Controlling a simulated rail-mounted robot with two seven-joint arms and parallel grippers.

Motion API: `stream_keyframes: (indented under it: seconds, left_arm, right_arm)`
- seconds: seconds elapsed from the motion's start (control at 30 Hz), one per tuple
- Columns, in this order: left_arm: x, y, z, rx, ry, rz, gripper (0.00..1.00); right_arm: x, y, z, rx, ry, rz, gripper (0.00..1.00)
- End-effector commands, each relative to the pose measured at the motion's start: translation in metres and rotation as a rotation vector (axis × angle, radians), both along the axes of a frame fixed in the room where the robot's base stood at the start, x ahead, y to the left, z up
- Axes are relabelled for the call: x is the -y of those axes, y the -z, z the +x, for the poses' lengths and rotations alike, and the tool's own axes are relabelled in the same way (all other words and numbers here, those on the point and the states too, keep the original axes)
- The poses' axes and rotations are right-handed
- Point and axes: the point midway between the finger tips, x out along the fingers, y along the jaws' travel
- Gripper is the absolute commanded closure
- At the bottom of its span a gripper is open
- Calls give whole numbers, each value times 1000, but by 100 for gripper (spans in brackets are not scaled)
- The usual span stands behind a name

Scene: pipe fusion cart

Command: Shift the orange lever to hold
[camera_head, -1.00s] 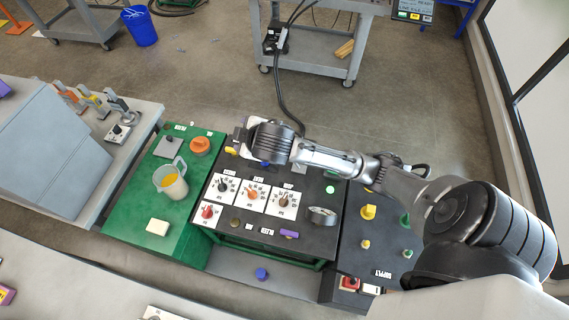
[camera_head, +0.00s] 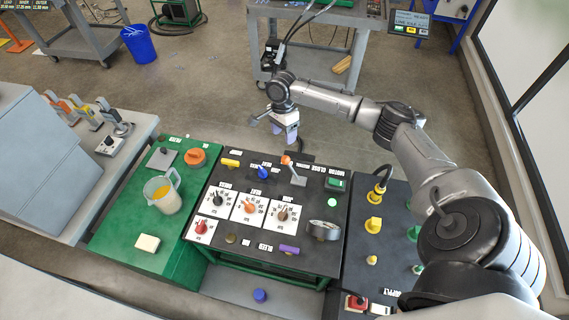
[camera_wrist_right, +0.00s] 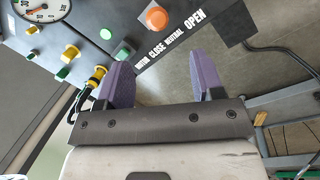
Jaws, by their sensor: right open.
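An orange-tipped lever (camera_head: 287,160) with a pale metal shaft stands at the back of the black control panel (camera_head: 225,247). Its round orange tip (camera_wrist_right: 157,17) also shows in the right wrist view, beside the words CLOSE, NEUTRAL and OPEN; I read no HOLD label there. My right gripper (camera_head: 290,133) hangs just behind the panel's back edge, near this lever and apart from it. In the right wrist view its purple fingers (camera_wrist_right: 163,77) are spread with nothing between them. Another orange lever (camera_head: 56,98) stands on the grey cart at left. My left gripper is not in view.
Around the lever are a blue knob (camera_head: 263,172), a green button (camera_head: 336,184) and several dials. A gauge (camera_head: 324,230) sits at the panel's right. A measuring jug (camera_head: 164,194) stands on the green bench at left. Open floor lies behind the panel.

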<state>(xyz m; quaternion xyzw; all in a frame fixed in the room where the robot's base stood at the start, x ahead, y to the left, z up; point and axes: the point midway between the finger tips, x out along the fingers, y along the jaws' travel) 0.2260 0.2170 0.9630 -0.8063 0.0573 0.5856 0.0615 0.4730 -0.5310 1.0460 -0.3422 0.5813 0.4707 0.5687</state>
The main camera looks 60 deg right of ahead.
Motion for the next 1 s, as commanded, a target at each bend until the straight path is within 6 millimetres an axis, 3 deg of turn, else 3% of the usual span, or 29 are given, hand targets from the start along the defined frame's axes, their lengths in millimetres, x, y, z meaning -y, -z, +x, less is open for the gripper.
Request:
stream_keyframes:
  seconds: [0.2,0.47,0.67,1.0]
  left_arm:
    - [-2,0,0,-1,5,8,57]
    - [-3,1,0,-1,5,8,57]
    - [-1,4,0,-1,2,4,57]
    - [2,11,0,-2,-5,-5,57]
  right_arm:
    - [-2,0,-1,-57,337,-34,39]
    - [-3,4,-2,-81,492,-54,39]
    - [-6,30,-6,-85,500,-57,39]
    - [-15,92,-14,-81,498,-56,39]
